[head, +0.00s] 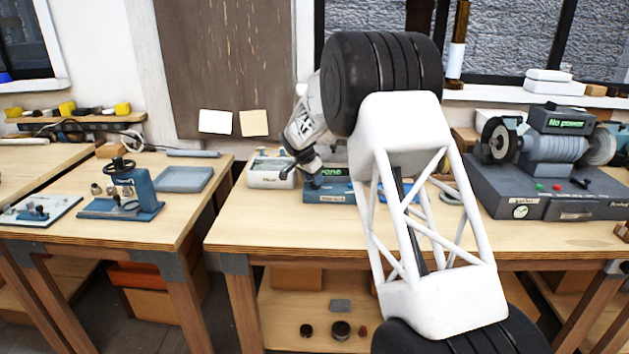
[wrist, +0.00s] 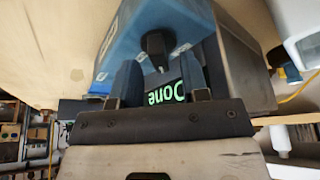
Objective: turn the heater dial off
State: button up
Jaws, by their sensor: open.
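A blue box-like device (head: 328,195) stands on the middle bench, partly hidden by my arm. In the wrist view the same blue device (wrist: 190,18) shows a black knob (wrist: 156,46) on its face and a display (wrist: 165,94) with green letters, upside down, reading "Done". I take the knob to be the heater dial, but its marks are too small to read. My gripper (wrist: 157,64) is open, one finger on each side of the knob's line. The knob lies just past the fingertips; contact cannot be told. In the head view my gripper (head: 312,167) is over the device.
A pale box (head: 268,178) stands just left of the blue device. A bench grinder (head: 553,148) with a "No power" display stands at the right. A blue-based press (head: 124,190) and a grey tray (head: 183,179) are on the left bench. The middle bench's front is clear.

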jog(key=shift+w+d+f, duration=0.2)
jog(key=shift+f, duration=0.4)
grip_shut()
jog(key=shift+n, duration=0.3)
jog(key=n+t+y, duration=0.1)
jog(key=n, duration=0.2)
jog(key=shift+d+n, duration=0.1)
jog(key=shift+n, duration=0.3)
jog(key=shift+s+n+y, duration=0.1)
jog(key=shift+n+y, duration=1)
jog(key=shift+n, duration=1)
grip_release()
